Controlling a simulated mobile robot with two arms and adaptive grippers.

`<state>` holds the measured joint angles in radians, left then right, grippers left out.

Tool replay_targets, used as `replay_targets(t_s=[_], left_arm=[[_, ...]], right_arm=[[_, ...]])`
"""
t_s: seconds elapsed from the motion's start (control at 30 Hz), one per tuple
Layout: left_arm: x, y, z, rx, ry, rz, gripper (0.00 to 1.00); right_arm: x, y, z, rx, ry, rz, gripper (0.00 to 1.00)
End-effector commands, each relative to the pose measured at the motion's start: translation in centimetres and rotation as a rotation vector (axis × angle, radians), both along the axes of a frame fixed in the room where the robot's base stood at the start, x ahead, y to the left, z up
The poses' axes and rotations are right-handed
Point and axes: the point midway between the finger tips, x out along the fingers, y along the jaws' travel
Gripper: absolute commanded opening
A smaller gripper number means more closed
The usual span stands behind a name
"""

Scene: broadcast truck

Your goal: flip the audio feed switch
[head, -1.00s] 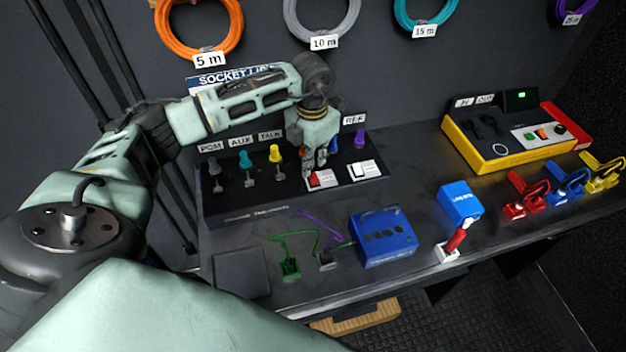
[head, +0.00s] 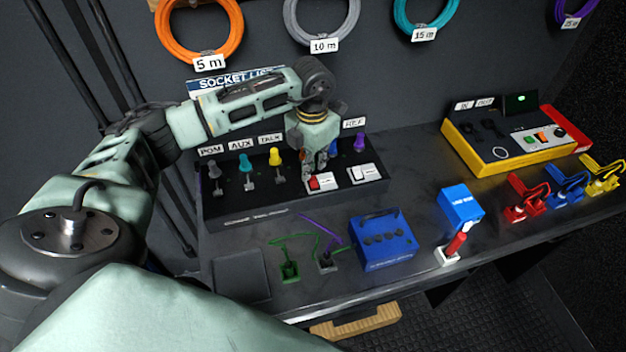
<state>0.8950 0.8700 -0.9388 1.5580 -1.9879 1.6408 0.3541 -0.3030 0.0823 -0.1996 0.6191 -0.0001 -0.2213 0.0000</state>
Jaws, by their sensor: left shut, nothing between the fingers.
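A black switch panel (head: 217,208) stands at the back of the bench. On its front right are a red-and-white rocker switch (head: 315,184) and a white rocker switch (head: 363,174); their small labels are too small to read, so I cannot tell which is the audio feed switch. My left gripper (head: 315,172) is shut and empty, pointing down just above the red-and-white rocker. I cannot tell whether it touches it. The gripper partly hides the panel's plugs behind it. My right gripper is not in view.
Grey, teal, yellow and purple plugs (head: 359,143) stand upright on the panel near the gripper. A blue box (head: 383,239), a red-handled lever (head: 457,242) and a yellow case (head: 497,147) stand on the bench (head: 410,190). Coiled cables hang above.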

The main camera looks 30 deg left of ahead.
Motion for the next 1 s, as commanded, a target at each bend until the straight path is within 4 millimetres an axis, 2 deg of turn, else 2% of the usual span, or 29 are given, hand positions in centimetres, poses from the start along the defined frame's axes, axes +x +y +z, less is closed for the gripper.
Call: replay_targets(t_s=[1.0], left_arm=[[0.00, 0.00, -0.93, 0.000, 0.000, 0.000, 0.00]], right_arm=[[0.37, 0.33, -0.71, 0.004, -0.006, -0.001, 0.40]])
